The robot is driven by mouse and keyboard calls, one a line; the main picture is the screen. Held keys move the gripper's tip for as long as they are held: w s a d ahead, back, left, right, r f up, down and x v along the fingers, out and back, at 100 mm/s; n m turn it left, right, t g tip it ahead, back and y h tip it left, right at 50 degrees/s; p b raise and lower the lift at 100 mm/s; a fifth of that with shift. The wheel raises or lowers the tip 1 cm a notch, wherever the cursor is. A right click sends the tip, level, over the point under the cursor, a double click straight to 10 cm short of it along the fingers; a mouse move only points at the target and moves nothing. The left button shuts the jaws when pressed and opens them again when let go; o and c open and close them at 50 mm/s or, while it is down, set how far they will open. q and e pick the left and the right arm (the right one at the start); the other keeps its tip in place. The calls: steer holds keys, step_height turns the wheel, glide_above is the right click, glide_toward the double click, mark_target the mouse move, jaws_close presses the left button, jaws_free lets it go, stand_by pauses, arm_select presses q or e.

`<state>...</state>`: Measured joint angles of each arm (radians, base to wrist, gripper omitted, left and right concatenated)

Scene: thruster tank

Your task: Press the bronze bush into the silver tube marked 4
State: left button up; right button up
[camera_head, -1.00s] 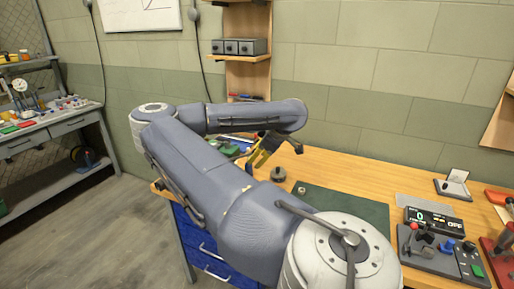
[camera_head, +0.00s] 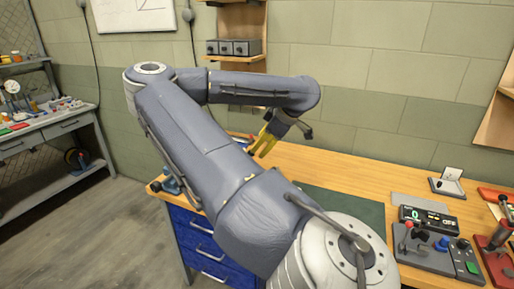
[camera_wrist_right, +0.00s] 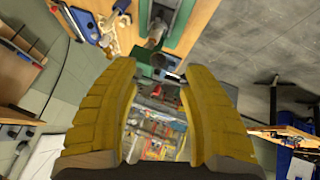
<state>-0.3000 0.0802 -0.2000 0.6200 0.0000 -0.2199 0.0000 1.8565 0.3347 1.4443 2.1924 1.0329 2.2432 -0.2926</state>
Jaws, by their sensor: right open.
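My right gripper (camera_head: 264,142) is above the back left of the wooden bench, its yellow fingers pointing down and left. In the right wrist view the two fingers (camera_wrist_right: 160,100) stand wide apart with nothing held between them. I cannot make out the bronze bush or the silver tube marked 4 in either current view. My right arm covers the left part of the green mat (camera_head: 350,206), where a dark round item and a small piece showed earlier. My left gripper is out of view.
A control box with a display (camera_head: 425,219) and levers stands at the bench's right, beside a red lever tool (camera_head: 495,258). A blue tool (camera_head: 172,181) sits at the left end. The bench's back middle is clear.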

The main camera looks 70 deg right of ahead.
steer(key=shift+v, duration=1.95)
steer(key=shift+c, duration=0.3)
